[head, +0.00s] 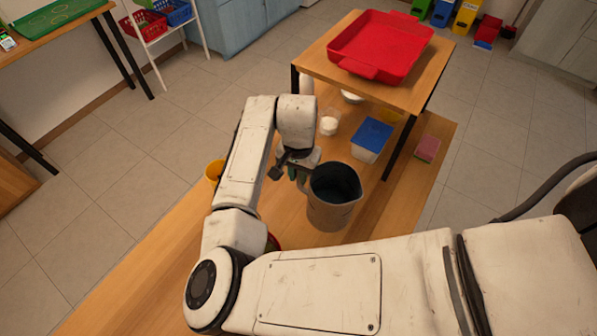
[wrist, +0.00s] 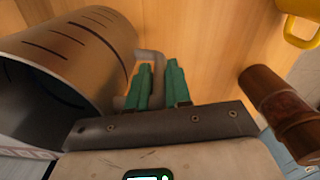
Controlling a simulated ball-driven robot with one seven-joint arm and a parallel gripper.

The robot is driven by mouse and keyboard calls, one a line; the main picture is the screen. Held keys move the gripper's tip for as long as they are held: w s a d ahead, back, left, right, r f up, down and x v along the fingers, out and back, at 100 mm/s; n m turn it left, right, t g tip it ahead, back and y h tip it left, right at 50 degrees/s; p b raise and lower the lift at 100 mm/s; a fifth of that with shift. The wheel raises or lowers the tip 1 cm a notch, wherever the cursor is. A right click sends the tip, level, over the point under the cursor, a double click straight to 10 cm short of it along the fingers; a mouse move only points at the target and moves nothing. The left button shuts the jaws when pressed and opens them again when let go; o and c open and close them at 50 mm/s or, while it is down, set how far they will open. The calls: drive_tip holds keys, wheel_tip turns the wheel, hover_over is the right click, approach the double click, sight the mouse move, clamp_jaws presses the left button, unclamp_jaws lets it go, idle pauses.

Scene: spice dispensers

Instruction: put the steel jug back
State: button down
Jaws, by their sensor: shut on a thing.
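The steel jug (head: 329,214) is a grey metal vessel with a dark open mouth, near the middle of the head view. It looks about upright; I cannot tell whether its base touches the bench. My gripper (head: 297,174) is at its left side, partly hidden by my arm. In the wrist view the jug (wrist: 75,50) fills the left, with dark marks along its wall. There the green fingers of my gripper (wrist: 158,82) are closed on the jug's handle (wrist: 149,57).
The wooden bench (head: 150,275) carries a blue-lidded container (head: 371,138), a jar with white contents (head: 328,123) and a pink sponge (head: 428,148). A raised shelf (head: 320,62) holds a red tray (head: 385,45). A yellow mug (head: 213,171) stands left of my arm. A brown cylinder (wrist: 278,108) is right of my fingers.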

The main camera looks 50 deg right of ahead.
drive_tip(key=c, duration=1.1)
unclamp_jaws()
drive_tip(key=shift+o, duration=0.2)
wheel_tip(320, 180, up, 12)
drive_tip(key=shift+r+b, duration=0.15)
drive_tip(key=shift+b, duration=0.35)
